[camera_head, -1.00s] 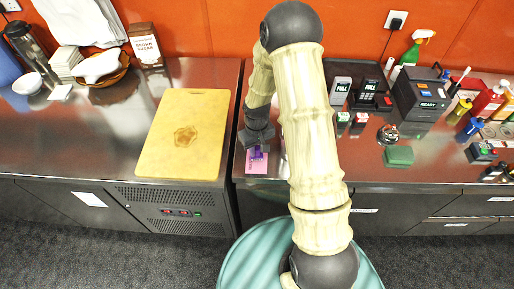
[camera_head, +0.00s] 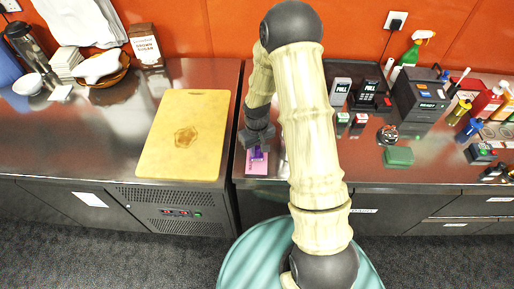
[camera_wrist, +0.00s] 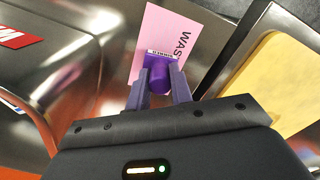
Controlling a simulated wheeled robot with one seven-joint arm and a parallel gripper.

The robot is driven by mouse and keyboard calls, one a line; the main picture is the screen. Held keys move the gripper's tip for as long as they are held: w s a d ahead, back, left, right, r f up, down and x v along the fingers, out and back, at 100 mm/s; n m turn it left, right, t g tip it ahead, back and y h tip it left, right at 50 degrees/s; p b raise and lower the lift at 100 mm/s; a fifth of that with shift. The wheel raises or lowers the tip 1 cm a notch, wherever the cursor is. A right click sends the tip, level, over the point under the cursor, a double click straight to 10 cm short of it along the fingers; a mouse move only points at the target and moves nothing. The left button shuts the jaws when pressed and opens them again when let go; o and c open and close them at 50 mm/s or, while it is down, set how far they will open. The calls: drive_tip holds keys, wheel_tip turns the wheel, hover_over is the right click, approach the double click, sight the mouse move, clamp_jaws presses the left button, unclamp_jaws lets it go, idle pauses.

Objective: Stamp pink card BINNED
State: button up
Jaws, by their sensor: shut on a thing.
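The pink card (camera_wrist: 163,25) lies flat on the steel counter, with large dark letters beginning "WAS" along one side; in the head view the card (camera_head: 257,168) is near the counter's front edge. My gripper (camera_wrist: 159,75) is shut on a purple stamp (camera_wrist: 161,82), its two fingers on either side of it. A small white label with tiny dark lettering shows at the stamp's far end, too small to read surely. The stamp (camera_head: 258,154) is over the card in the head view. Whether its face touches the card is hidden.
A yellow cutting board (camera_head: 185,135) lies to the left of the card. On the right counter are a green pad (camera_head: 398,156), several small stamps, a dark machine with a display (camera_head: 420,95), and bottles. The counter around the card is mostly clear.

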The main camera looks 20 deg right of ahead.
drive_tip(key=shift+r+p, duration=2.25)
drive_tip(key=shift+r, duration=1)
drive_tip(key=shift+d, duration=0.15)
